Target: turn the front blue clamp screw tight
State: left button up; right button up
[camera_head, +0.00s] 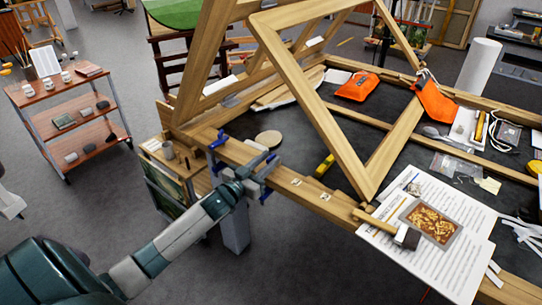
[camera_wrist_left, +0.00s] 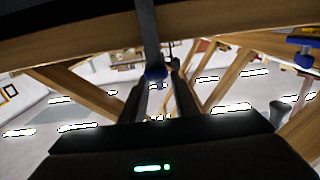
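The front blue clamp (camera_head: 265,190) sits on the near wooden rail, with my left gripper (camera_head: 262,166) right at it, so part of it is hidden. In the left wrist view a round blue screw end (camera_wrist_left: 156,73) under a grey bar lies just past the tips of my left gripper (camera_wrist_left: 159,80). The two dark fingers stand apart, with a gap between them; I cannot tell whether they touch the screw. A second blue clamp (camera_head: 219,139) is on the rail farther left. It may be the blue clamp (camera_wrist_left: 304,60) at the wrist view's right edge. My right gripper is not in view.
The large wooden frame (camera_head: 315,110) rises behind the rail. A hammer (camera_head: 406,236) lies on papers (camera_head: 385,249) at right. A yellow block (camera_head: 325,165) and a round disc (camera_head: 268,138) lie on the dark surface. A cart (camera_head: 75,110) stands left; the floor before the rail is clear.

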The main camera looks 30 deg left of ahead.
pick_arm(q)
jog(key=shift+w, duration=0.85)
jog(key=shift+c, duration=0.6)
grip_shut()
